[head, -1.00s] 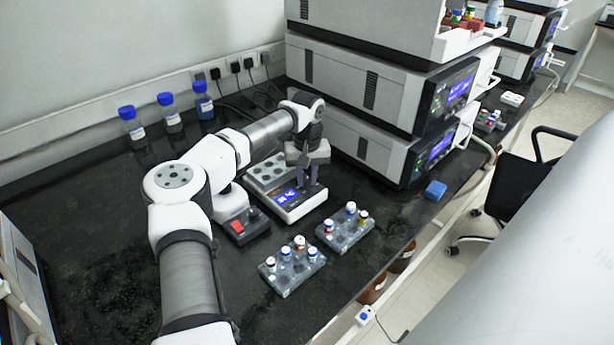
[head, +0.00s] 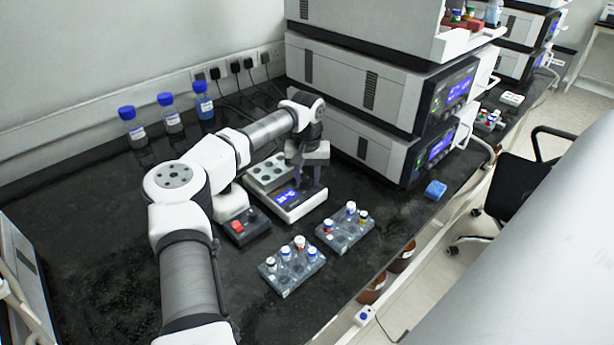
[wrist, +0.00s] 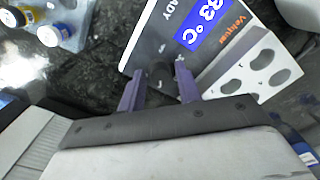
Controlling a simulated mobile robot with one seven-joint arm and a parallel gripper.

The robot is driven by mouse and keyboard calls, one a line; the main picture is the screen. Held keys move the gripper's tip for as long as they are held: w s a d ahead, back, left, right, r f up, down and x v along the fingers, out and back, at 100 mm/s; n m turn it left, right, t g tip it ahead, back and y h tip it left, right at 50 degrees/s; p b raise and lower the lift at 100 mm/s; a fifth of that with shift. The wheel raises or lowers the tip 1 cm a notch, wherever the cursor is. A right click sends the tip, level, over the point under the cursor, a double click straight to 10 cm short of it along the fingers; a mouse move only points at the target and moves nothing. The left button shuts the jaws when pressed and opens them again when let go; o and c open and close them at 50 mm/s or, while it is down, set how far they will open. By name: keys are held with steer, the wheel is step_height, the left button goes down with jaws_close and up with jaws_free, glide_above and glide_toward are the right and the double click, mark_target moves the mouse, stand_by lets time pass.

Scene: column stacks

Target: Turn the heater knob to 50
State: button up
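The heater (head: 291,214) is a white block with a blue display and a row of wells, standing on the dark bench. The dark heater knob (wrist: 160,76) lies between the two purple fingers of my gripper (wrist: 158,84). In the head view my gripper (head: 306,178) points down at the heater's front; the fingers hide the knob there.
Two vial racks (head: 292,270) (head: 345,232) stand in front of the heater. A control box with a red switch (head: 243,226) is to its left. Stacked instruments (head: 362,150) stand close on the right. Blue-capped bottles (head: 170,115) are at the back.

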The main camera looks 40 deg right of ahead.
mark_target(307, 179)
steer(key=shift+o, duration=0.7)
step_height(307, 179, up, 14)
steer(key=b, duration=0.2)
stand_by(0.3)
